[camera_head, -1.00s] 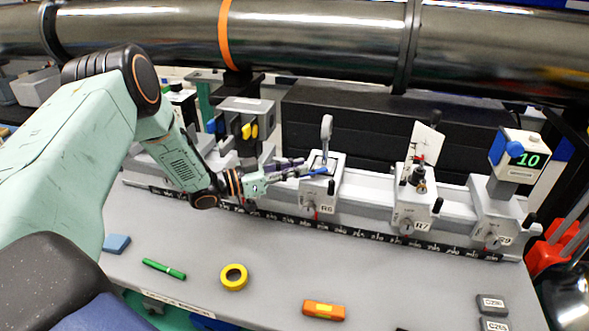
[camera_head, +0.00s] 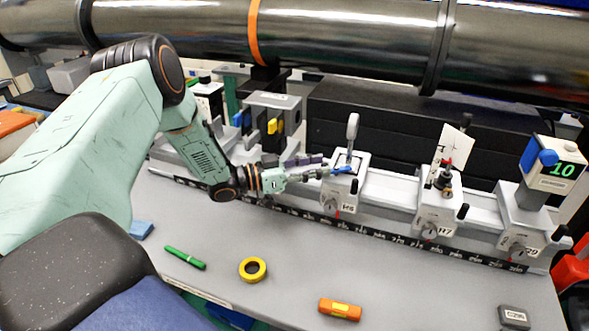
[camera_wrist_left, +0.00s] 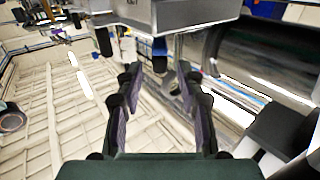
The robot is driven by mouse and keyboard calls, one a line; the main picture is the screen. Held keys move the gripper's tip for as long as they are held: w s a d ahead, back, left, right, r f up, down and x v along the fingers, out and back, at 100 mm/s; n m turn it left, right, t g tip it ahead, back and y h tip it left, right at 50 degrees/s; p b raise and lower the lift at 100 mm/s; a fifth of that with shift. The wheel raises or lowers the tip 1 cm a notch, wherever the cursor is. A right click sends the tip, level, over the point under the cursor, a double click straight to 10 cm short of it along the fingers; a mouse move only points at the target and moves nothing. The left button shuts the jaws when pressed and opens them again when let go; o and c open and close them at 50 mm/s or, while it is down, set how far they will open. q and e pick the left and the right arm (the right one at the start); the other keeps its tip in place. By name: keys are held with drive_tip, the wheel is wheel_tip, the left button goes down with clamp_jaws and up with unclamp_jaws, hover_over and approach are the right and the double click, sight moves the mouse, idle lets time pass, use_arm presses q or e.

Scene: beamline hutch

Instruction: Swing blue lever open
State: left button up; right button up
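The blue lever (camera_head: 343,170) is a short bar low on the front top of the grey R6 carriage (camera_head: 343,192), on the rail. My left gripper (camera_head: 318,168) reaches in from the left, its fingertips close to the lever's left end. I cannot tell whether they touch. In the left wrist view the gripper (camera_wrist_left: 160,78) has its two fingers spread apart, with no object clearly held. A small blue piece (camera_wrist_left: 160,47) shows beyond the gap there; I cannot tell if it is the lever. My right gripper is out of view.
An upright grey handle (camera_head: 352,130) stands on the R6 carriage. The R7 carriage (camera_head: 437,212) and a display reading 10 (camera_head: 563,170) stand to the right. A large pipe (camera_head: 350,35) runs behind. A green marker (camera_head: 185,257), yellow tape (camera_head: 253,269) and orange block (camera_head: 340,309) lie in front.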

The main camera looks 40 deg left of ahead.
use_arm(q)
drive_tip(key=v, duration=1.1)
drive_tip(key=shift+s+r, duration=0.1)
drive_tip(key=shift+o, duration=0.2)
